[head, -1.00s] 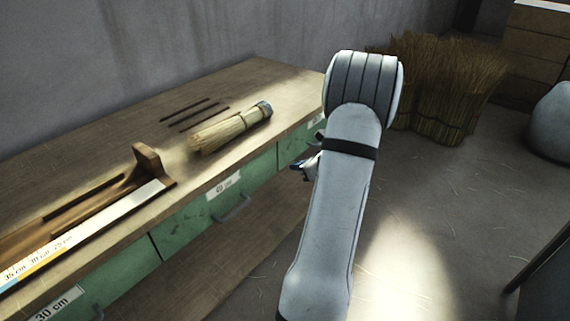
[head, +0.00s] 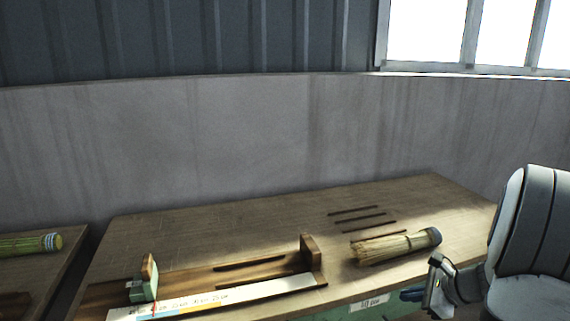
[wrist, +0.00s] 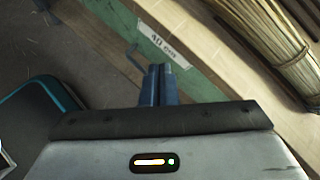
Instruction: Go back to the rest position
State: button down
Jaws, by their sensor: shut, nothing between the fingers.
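My gripper (head: 436,284) is in front of the workbench's front edge at the lower right of the head view. In the wrist view its two blue fingers (wrist: 159,84) are together with nothing between them. They point at the green drawer front (wrist: 183,73) with a "40 cm" label and touch nothing that I can make out. A tied straw bundle (head: 392,247) lies on the workbench (head: 215,232), left of my gripper. The bundle also shows at the upper right of the wrist view (wrist: 283,50).
A wooden measuring jig (head: 312,256) with a white scale strip (head: 250,291) lies on the bench's front left. Three dark slots (head: 364,220) are behind the bundle. Another bundle (head: 25,245) lies on a separate bench at the far left. A wall stands behind.

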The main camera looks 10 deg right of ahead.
jog(key=s+a+r+n+g+p, duration=0.2)
jog(key=s+a+r+n, duration=0.1)
jog(key=a+r+n, duration=0.3)
jog(key=s+a+r+n+g+p, duration=0.25)
jog(key=a+n, duration=0.25)
jog(key=a, duration=0.4)
jog(key=s+a+r+n+h+p, duration=0.5)
jog(key=s+a+r+n, duration=0.2)
jog(key=n, duration=0.6)
jog(key=s+r, duration=0.2)
jog(key=shift+s+g, duration=0.3)
jog(key=shift+g, duration=0.05)
